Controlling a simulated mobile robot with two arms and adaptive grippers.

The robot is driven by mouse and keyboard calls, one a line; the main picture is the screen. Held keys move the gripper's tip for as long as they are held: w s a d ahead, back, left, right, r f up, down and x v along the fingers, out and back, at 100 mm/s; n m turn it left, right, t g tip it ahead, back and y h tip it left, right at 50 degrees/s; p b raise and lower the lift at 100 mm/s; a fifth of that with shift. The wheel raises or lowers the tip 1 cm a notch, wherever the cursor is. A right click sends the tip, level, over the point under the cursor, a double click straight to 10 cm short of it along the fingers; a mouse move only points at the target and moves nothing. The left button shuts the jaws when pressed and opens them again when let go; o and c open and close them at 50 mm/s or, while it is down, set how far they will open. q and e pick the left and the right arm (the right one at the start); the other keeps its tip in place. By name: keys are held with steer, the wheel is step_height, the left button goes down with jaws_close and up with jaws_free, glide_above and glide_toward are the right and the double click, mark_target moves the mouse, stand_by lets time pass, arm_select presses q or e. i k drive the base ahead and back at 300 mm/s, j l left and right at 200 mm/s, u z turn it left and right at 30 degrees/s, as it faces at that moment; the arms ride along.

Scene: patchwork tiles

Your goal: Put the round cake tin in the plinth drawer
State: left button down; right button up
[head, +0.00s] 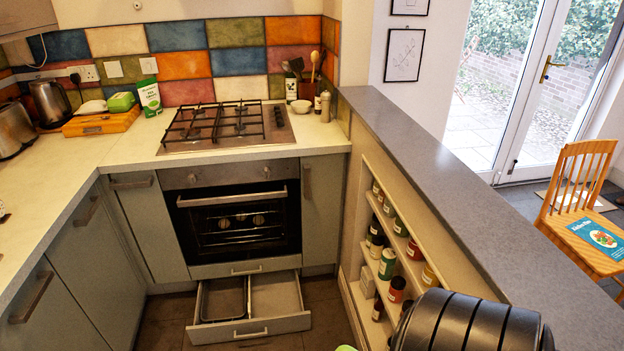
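The plinth drawer (251,329) is pulled open below the oven, close to the floor. A dark rectangular tray (224,299) lies in its left part. The right part of the drawer looks empty. I cannot make out a round cake tin anywhere in this view. Neither of my grippers shows in the head view.
The oven (240,222) is closed, with a gas hob (226,124) above. The worktop (75,165) holds a kettle (50,102), a toaster (12,130) and a wooden box (101,122). A jar rack (388,263) lines the right partition. A wooden chair (580,200) stands beyond it.

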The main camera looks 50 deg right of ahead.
mark_target(276, 306)
steer(key=i+z, duration=0.1)
steer(key=z, duration=0.35)
steer(key=i+z, duration=0.15)
steer(key=z, duration=0.35)
steer(key=i+z, duration=0.1)
steer(key=z, duration=0.35)
steer(key=i+j+z, duration=0.1)
steer(key=z, duration=0.4)
steer(key=i+j+z, duration=0.3)
steer(key=j+z, duration=0.3)
steer(key=j, duration=0.15)
steer(key=i+j+z, duration=0.1)
steer(key=j+z, duration=0.25)
steer(key=j, duration=0.15)
steer(key=j+z, duration=0.3)
steer(key=j, duration=0.15)
steer(key=i, duration=0.05)
